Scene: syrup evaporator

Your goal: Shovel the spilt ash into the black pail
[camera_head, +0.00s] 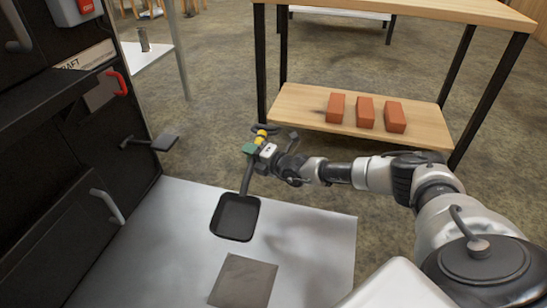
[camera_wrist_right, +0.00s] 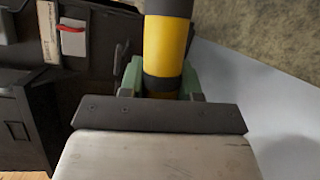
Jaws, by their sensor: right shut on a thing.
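My right gripper (camera_head: 257,148) is shut on the yellow grip of a shovel. The yellow grip (camera_wrist_right: 167,52) stands between the green fingers in the right wrist view. The shovel's dark, shallow pan (camera_head: 236,218) hangs toward me, over the grey metal floor sheet (camera_head: 310,235); I cannot tell whether it touches the sheet. No load shows clearly in the pan. A flat, roughly square grey-brown patch (camera_head: 243,282) lies on the sheet just nearer than the pan; it may be the ash. I cannot make out the black pail. My left gripper is not in view.
A black stove front (camera_head: 50,200) with handles stands along the left. A wooden table (camera_head: 400,8) stands behind, with three red bricks (camera_head: 365,112) on its lower shelf (camera_head: 295,105). A pale side table (camera_head: 150,62) holds a metal cup (camera_head: 143,40). Floor between is clear.

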